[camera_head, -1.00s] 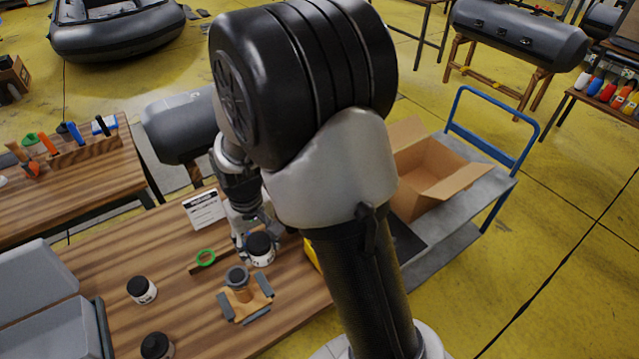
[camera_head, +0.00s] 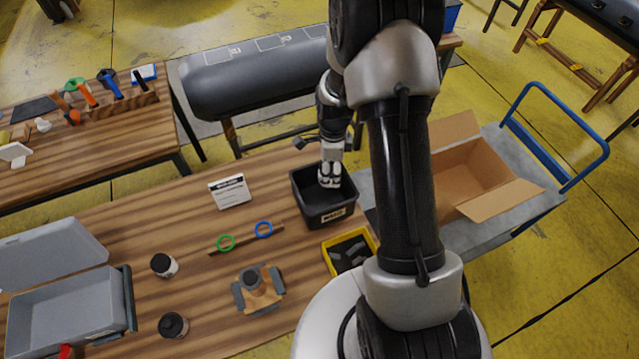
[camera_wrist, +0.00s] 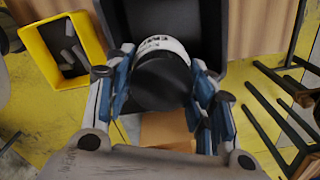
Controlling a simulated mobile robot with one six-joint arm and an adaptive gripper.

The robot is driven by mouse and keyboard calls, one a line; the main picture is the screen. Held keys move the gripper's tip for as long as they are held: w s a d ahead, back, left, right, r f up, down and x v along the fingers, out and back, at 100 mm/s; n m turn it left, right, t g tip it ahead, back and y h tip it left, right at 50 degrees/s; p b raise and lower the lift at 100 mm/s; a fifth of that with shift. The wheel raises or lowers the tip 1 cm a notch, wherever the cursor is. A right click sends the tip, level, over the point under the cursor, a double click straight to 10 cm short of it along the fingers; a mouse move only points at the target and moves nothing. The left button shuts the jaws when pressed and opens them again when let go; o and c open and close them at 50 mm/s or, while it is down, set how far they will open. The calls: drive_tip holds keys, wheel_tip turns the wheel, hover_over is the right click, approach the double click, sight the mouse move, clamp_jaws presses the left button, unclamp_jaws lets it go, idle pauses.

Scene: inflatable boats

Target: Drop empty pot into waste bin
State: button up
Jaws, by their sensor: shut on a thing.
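My gripper (camera_wrist: 162,92) is shut on a pot (camera_wrist: 160,82) with a black lid and a white label, its fingers on both sides of it in the wrist view. In the head view my gripper (camera_head: 330,174) points down inside the open top of a black, labelled waste bin (camera_head: 334,216) on the wooden table. The pot is hard to make out there. The bin also shows in the wrist view (camera_wrist: 208,22), behind the pot. Whether the pot touches the bin is unclear. Two more black-lidded pots (camera_head: 164,265) (camera_head: 173,325) stand on the table at the left.
A yellow-rimmed tray (camera_head: 331,263) stands just in front of the bin. A rail with green and blue rings, a brown-and-grey fixture (camera_head: 258,290) and a sign card (camera_head: 230,191) are left of it. An open grey case (camera_head: 70,308) is far left, a cardboard box (camera_head: 515,199) on a trolley right.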

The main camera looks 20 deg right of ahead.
drive_tip(key=shift+s+f+b, duration=0.1)
drive_tip(key=shift+f+b, duration=0.3)
drive_tip(key=shift+f, duration=0.15)
drive_tip(key=shift+f+b, duration=1.45)
drive_tip(key=shift+f, duration=1)
drive_tip(key=o, duration=1.1)
drive_tip(key=shift+o, duration=0.2)
drive_tip(key=shift+r, duration=0.1)
wheel_tip(320, 180, up, 12)
